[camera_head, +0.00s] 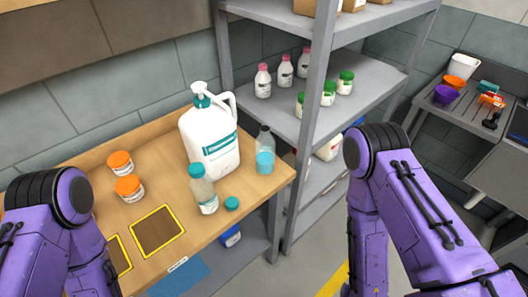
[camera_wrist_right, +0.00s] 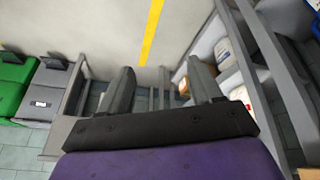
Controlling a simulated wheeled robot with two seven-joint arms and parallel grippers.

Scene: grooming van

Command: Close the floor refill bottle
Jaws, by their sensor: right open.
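On the wooden bench in the head view, a clear bottle with blue liquid (camera_head: 265,152) stands upright, its neck seemingly uncapped. A loose teal cap (camera_head: 232,203) lies on the bench in front of it. A second clear bottle (camera_head: 203,190) stands left of the cap with a teal cap on. I cannot read which is the floor refill bottle. My right gripper (camera_wrist_right: 163,85) shows in the right wrist view, open and empty, pointing toward the floor, away from the bottles. My left arm enters the head view at left; its gripper is out of sight.
A large white pump jug (camera_head: 210,140) stands behind the bottles. Two orange-lidded jars (camera_head: 125,175) are at left near a yellow-edged dark square (camera_head: 157,231). A grey shelf rack (camera_head: 322,100) with bottles stands right of the bench (camera_head: 262,196). The bench front is partly clear.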

